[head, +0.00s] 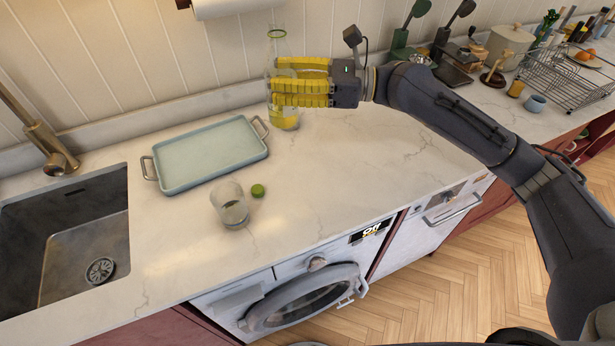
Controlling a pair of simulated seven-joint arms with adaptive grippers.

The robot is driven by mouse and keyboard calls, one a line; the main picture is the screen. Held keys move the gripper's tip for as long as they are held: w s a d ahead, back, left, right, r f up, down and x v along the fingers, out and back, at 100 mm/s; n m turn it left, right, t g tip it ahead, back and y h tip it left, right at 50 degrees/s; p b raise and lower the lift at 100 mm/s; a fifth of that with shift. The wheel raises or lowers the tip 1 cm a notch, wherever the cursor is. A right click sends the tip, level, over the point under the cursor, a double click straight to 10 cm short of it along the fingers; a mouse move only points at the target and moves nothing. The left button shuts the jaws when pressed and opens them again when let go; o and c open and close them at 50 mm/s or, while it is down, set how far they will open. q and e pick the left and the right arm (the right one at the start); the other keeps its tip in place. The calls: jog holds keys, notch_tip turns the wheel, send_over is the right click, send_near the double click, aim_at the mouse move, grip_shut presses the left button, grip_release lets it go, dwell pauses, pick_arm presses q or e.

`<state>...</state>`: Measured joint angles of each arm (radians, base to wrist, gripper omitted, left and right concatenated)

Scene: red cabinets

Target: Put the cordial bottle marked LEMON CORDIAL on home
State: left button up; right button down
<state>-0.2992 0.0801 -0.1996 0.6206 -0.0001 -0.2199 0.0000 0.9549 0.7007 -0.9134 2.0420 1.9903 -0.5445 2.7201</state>
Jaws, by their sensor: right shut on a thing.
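A clear glass bottle (284,118) with pale yellow liquid stands upright at the back of the counter, right of the tray. Its label cannot be read from here. My right gripper (275,88) is shut on the bottle, its yellow fingers across the middle and hiding part of it. I cannot tell whether the bottle's base touches the counter. My left gripper is not in view.
A pale blue tray (210,157) lies empty on the counter (340,170). A glass (231,205) and a small green object (257,190) sit in front of it. The sink (70,235) is left; a dish rack (570,78) is far right. The counter's middle is clear.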

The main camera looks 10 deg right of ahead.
jog(key=shift+d+f, duration=0.1)
jog(key=shift+f, duration=0.1)
notch_tip(320, 180, down, 19)
dwell(0.8)
jog(key=shift+f, duration=0.15)
jog(key=c, duration=0.7)
grip_release()
jog(key=shift+c, duration=0.2)
jog(key=d, duration=0.4)
jog(key=s+d, duration=0.1)
jog(key=d, duration=0.3)
jog(key=s+d, duration=0.1)
jog(key=d, duration=0.3)
jog(key=shift+s, duration=0.25)
jog(key=shift+a, duration=0.1)
